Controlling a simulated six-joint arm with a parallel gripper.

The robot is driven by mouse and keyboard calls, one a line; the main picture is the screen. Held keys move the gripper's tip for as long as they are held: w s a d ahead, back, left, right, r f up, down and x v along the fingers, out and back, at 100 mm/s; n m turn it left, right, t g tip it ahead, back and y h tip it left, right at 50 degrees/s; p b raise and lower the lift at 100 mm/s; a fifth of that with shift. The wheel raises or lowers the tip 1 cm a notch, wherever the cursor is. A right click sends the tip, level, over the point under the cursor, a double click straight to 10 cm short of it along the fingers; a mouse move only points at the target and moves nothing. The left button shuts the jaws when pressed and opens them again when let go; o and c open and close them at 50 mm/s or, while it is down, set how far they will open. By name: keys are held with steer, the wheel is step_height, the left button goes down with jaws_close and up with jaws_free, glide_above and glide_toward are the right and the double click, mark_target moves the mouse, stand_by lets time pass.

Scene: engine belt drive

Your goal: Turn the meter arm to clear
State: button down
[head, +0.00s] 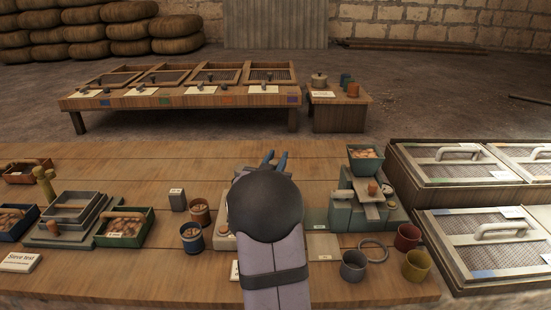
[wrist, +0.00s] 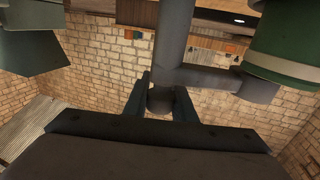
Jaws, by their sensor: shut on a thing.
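My gripper (head: 275,156) is in the middle of the head view, over the wooden bench, with my wrist hiding what lies below it. In the wrist view its two fingers (wrist: 160,97) close on either side of a short dark grey peg. The peg joins a dark grey bent bar, which I take to be the meter arm (wrist: 210,77). The bar has an upright part and a crosspiece reaching right, below a green cylinder (wrist: 285,45) with a pale band. The meter arm cannot be made out in the head view.
A green hopper machine (head: 364,163) stands right of my gripper. Cups, including a grey one (head: 354,266), and a ring (head: 373,250) lie in front of it. Mesh-lidded boxes (head: 480,236) fill the right. Trays, including a green one (head: 125,237), and a sieve stack stand left.

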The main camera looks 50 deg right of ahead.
steer(key=shift+r, duration=0.1)
steer(key=c, duration=1.5)
jaws_free()
steer(key=shift+o, duration=0.2)
steer(key=v, duration=0.7)
steer(key=shift+a+b, duration=0.15)
steer(key=shift+b, duration=0.15)
steer(key=shift+s, duration=0.1)
